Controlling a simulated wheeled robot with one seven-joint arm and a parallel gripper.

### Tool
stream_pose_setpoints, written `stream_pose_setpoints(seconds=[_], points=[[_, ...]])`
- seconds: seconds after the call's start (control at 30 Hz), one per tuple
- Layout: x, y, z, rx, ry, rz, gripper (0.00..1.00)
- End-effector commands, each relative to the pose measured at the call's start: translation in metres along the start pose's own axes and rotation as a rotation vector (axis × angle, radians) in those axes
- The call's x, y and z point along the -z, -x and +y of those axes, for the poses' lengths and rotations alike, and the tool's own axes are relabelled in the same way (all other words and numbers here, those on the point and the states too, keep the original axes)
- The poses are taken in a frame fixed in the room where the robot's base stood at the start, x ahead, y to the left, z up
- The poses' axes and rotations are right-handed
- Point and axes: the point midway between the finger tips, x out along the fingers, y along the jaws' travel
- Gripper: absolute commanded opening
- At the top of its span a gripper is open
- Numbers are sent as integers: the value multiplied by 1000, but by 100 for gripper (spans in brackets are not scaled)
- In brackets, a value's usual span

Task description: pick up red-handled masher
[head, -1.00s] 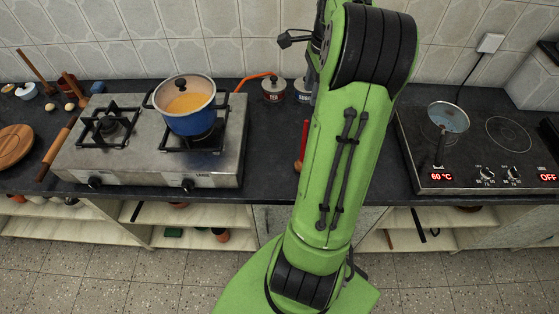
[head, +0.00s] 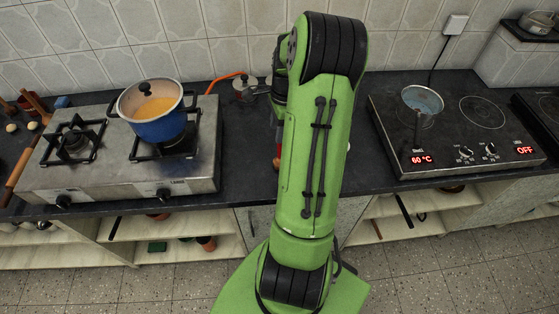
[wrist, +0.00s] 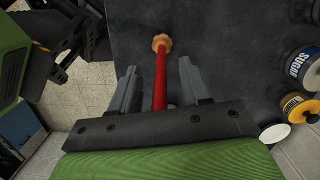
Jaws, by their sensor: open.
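The red-handled masher shows in the wrist view as a straight red handle (wrist: 160,80) with a tan knob at its far end, over the dark counter. My gripper (wrist: 157,68) is open, with one grey finger on each side of the handle. I cannot tell whether either finger touches it. The masher's other end is hidden behind the gripper's body. In the head view only a small red part of the masher (head: 279,150) shows beside my green arm, which covers the rest of it and the fingers.
A gas stove (head: 115,170) with a blue pot (head: 158,128) stands on the left. An electric hob (head: 455,125) with a small pan (head: 421,104) is on the right. A sugar jar (wrist: 301,64) and a yellow-lidded jar (wrist: 300,107) stand right of the gripper in the wrist view.

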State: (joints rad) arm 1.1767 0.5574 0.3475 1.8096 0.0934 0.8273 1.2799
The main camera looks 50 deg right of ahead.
Motion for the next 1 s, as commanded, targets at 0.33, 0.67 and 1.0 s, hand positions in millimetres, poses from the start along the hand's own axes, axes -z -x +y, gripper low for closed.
stream_pose_setpoints(seconds=[0.33, 0.67, 1.0], points=[[0, 1, 0, 1, 0, 0, 4], [0, 3, 0, 2, 0, 1, 0], [-8, 77, -1, 6, -1, 3, 0]])
